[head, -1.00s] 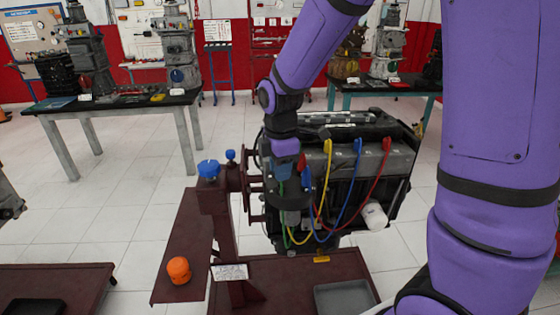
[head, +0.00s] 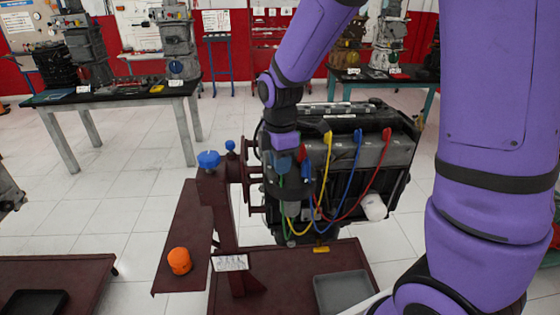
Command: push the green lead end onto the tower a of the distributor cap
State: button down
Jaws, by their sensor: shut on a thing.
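My gripper (head: 284,158) is shut at the upper left of the engine's front, pointing down over the distributor. A green lead (head: 284,224) hangs below it, and its end is hidden in or behind the fingers. The dark distributor cap (head: 291,188) is just under the gripper and partly covered by it. Its separate towers, tower a among them, are too small and hidden to tell apart. I cannot tell whether the green end touches a tower.
Yellow (head: 325,165), blue (head: 352,180) and red (head: 378,175) leads loop from the engine (head: 395,150) beside the gripper. A maroon stand (head: 222,215) carries the engine. An orange part (head: 179,261) and a grey tray (head: 343,293) rest on its base.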

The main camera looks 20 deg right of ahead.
jog(key=shift+f, duration=0.8)
dwell(0.5)
jog(key=c, duration=0.9)
grip_release()
